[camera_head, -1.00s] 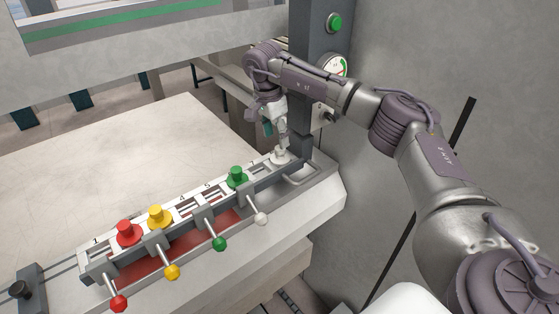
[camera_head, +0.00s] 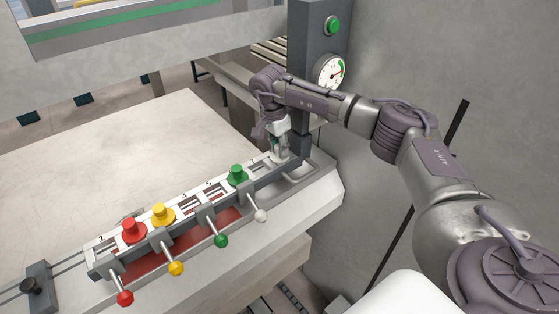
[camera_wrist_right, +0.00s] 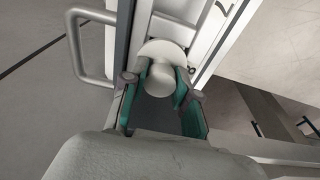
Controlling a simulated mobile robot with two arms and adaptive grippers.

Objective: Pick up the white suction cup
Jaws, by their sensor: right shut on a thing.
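The white suction cup (camera_wrist_right: 159,76) is between the green-padded fingers of my right gripper (camera_wrist_right: 158,88) in the right wrist view. Its rounded base shows beyond the fingertips. In the head view the cup (camera_head: 279,157) is at the far right end of the slotted rail (camera_head: 193,202), partly hidden by my right gripper (camera_head: 280,148), which points down over it. The right gripper is shut on the cup. I cannot tell whether the cup still touches the rail. My left gripper is not in view.
Green (camera_head: 237,174), yellow (camera_head: 162,214) and red (camera_head: 133,230) suction cups stand along the rail. Levers with coloured balls stick out in front. A grey post with a gauge (camera_head: 330,71) stands behind my right gripper. A grey handle (camera_wrist_right: 84,46) lies beside the rail.

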